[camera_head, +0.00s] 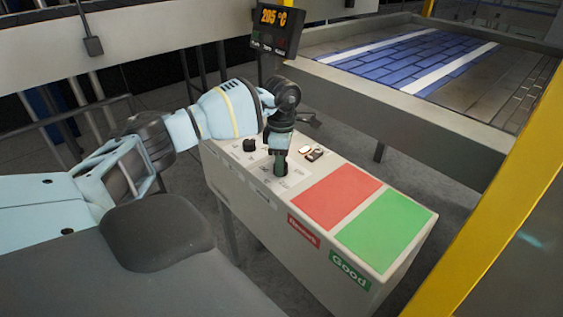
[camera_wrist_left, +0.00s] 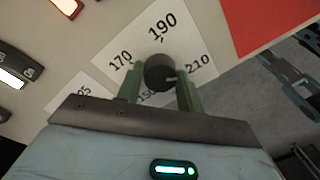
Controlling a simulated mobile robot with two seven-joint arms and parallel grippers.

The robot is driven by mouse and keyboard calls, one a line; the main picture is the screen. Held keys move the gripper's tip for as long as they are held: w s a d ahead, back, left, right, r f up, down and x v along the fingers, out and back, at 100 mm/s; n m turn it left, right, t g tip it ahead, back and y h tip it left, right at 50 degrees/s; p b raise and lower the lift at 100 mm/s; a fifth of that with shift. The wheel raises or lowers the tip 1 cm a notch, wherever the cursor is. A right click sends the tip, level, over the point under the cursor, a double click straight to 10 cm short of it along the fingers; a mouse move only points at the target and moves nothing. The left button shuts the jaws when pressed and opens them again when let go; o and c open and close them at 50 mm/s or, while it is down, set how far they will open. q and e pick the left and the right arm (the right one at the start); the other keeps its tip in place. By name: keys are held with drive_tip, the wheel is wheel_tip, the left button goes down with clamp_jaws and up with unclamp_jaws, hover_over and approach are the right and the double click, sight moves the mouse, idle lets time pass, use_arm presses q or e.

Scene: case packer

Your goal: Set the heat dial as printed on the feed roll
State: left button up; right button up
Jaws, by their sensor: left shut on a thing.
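My left gripper (camera_head: 281,163) points down onto the white panel of the control box. In the left wrist view its two green fingers are shut on a round black dial (camera_wrist_left: 160,73), one on each side. The dial sits on a white label (camera_wrist_left: 140,45) printed 170, 190 and 210, with 150 partly hidden by the gripper. A small pale mark shows on the dial's right side, roughly toward 210; its exact setting is hard to tell. A display (camera_head: 277,22) reads 205 °C in orange. I cannot make out the feed roll. My right gripper is not in view.
The control box (camera_head: 270,217) carries a red pad (camera_head: 336,195) and a green pad (camera_head: 386,231), marked "Good" below. Another black knob (camera_head: 249,145) and lit switches (camera_head: 312,154) sit near my gripper. A conveyor (camera_head: 450,118) with blue packs stands behind; a yellow post (camera_head: 487,215) is at right.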

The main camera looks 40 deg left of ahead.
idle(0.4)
use_arm(q)
drive_tip(key=o, duration=1)
drive_tip(key=shift+w+a+r, duration=0.1)
drive_tip(key=shift+r, duration=1.9)
drive_tip(key=shift+w+a+r, duration=0.1)
drive_tip(key=shift+r, duration=1.85)
drive_tip(key=shift+d+f, duration=0.1)
